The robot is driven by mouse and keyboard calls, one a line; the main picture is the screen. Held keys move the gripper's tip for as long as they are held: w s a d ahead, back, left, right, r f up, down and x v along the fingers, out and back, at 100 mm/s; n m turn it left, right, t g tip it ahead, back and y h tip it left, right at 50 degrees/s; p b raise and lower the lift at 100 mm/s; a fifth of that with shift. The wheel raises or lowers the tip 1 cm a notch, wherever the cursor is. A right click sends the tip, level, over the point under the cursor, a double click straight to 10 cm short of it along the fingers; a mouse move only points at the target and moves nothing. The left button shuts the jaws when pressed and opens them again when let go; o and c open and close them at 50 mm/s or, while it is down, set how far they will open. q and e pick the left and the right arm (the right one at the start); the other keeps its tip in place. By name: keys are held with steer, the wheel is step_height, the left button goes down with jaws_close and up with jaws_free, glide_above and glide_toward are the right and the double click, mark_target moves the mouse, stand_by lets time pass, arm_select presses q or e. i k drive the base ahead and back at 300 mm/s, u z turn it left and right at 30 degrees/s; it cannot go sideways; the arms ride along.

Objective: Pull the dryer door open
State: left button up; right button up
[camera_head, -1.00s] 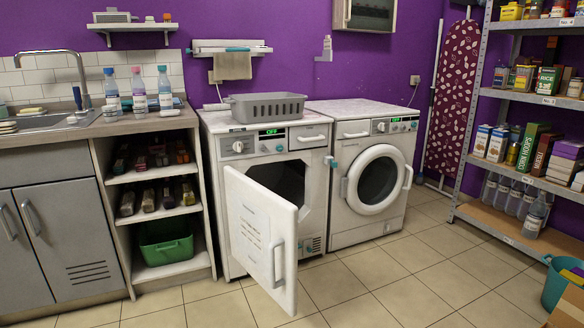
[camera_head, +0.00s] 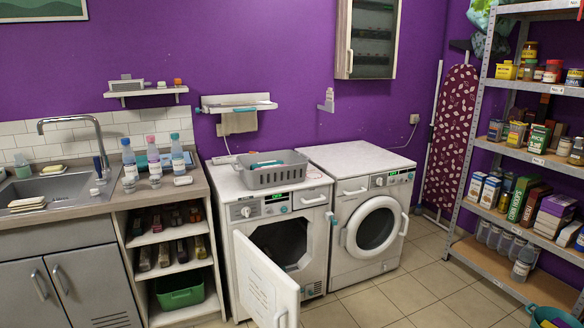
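The left white machine (camera_head: 238,214) has a square front door (camera_head: 266,283) that stands wide open, swung out towards me and to the left. Its dark drum opening (camera_head: 280,242) shows behind the door. The door's lower edge is cut off by the bottom of the picture. The right white machine (camera_head: 335,215) has a round door (camera_head: 374,230) that looks shut. I cannot tell from labels which machine is the dryer. Neither of my grippers is in view.
A grey basket (camera_head: 270,177) stands on the left machine. A sink counter (camera_head: 80,205) with bottles and an open shelf unit is at the left. A metal shelf rack (camera_head: 468,160) and an ironing board (camera_head: 451,130) are at the right. Tiled floor (camera_head: 400,300) is clear before the machines.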

mark_target(271, 297)
steer(key=z, duration=0.75)
steer(key=k, duration=0.8)
steer(key=z, duration=0.85)
steer(key=k, duration=0.45)
steer(key=z, duration=0.15)
steer(key=i, duration=1.15)
steer(key=u, duration=1.25)
steer(key=i, duration=1.6)
steer(key=u, duration=0.9)
steer(key=i, duration=0.55)
steer(key=u, duration=0.2)
steer(key=k, duration=0.95)
steer(key=u, duration=0.05)
